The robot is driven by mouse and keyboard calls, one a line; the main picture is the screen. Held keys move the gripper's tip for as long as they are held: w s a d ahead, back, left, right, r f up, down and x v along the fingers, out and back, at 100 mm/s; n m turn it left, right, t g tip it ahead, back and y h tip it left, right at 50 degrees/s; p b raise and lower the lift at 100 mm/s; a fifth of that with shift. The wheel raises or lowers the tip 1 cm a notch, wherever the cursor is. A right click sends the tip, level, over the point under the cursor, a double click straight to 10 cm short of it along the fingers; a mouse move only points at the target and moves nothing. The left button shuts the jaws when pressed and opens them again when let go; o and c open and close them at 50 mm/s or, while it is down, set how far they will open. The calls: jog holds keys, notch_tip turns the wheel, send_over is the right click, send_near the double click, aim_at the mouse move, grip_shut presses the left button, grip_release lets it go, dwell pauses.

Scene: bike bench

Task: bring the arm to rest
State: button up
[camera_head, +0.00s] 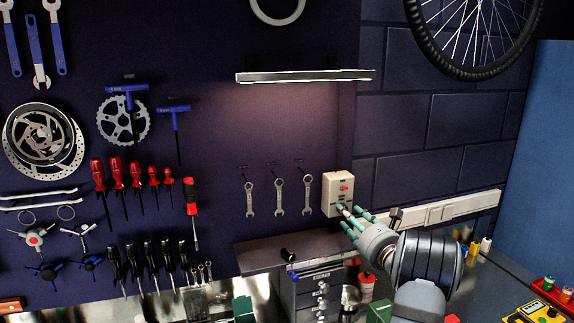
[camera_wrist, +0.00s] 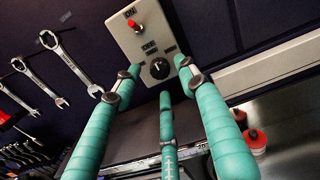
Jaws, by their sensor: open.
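My gripper (camera_head: 350,215) is at the right of the pegboard, its green-tipped fingers spread and empty. They point at a pale control box (camera_head: 338,194) on the wall, which has a red toggle and a dark knob. In the wrist view my gripper (camera_wrist: 163,85) shows its three green fingers around the lower part of the box (camera_wrist: 143,38). The black knob (camera_wrist: 159,68) sits between the fingertips. I cannot tell whether any fingertip touches the box.
Three wrenches (camera_head: 279,196) hang left of the box. A lit shelf lamp (camera_head: 305,76) is above, and a narrow ledge (camera_head: 289,252) is below. A white wall rail (camera_head: 440,213) runs right. Drawers (camera_head: 318,285) and a red-lidded container (camera_head: 366,285) stand below. A bicycle wheel (camera_head: 475,72) hangs upper right.

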jog(key=b+v, duration=0.3)
jog(key=v, duration=0.5)
jog(key=shift+s, duration=0.2)
